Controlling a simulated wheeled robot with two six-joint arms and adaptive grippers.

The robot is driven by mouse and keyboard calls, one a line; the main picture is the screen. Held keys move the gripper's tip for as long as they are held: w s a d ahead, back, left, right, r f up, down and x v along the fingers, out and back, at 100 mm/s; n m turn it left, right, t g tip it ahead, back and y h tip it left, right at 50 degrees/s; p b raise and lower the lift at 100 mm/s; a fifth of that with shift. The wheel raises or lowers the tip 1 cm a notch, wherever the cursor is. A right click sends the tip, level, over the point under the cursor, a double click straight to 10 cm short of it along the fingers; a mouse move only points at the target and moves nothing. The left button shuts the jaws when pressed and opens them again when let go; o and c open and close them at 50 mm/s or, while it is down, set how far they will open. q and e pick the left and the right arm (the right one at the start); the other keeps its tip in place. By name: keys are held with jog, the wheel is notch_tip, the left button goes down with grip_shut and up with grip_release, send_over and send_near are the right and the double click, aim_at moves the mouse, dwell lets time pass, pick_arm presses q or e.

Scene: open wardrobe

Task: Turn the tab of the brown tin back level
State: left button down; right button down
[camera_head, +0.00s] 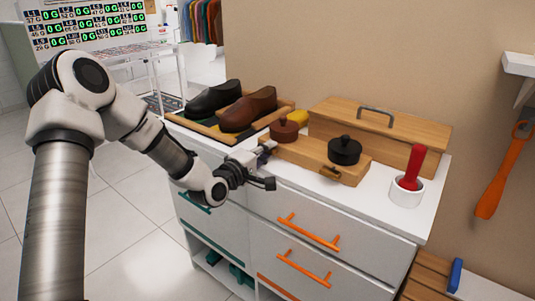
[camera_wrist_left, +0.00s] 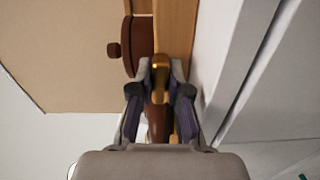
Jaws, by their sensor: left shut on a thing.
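The brown tin (camera_head: 285,131), round with a knobbed lid, sits on a wooden block (camera_head: 300,152) on the cabinet top. In the left wrist view the brown tin (camera_wrist_left: 138,42) is just above and left of the fingers. My left gripper (camera_head: 266,158) is at the front of the block below that tin. Its fingers (camera_wrist_left: 161,70) are shut on a brass-coloured tab (camera_wrist_left: 160,85). The fingers hide much of the tab, so I cannot tell its exact tilt. My right gripper is not in view.
A black tin (camera_head: 344,150) stands on the same block, with another tab (camera_head: 331,173) below it. A wooden box (camera_head: 400,137) stands behind. Shoes (camera_head: 248,110) lie in a tray at left. A white cup (camera_head: 407,191) with a red-handled thing stands at right. Drawers with orange handles (camera_head: 308,232) are below.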

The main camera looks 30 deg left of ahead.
pick_arm(q)
jog(key=shift+n, duration=0.5)
jog(key=c, duration=1.1)
grip_release()
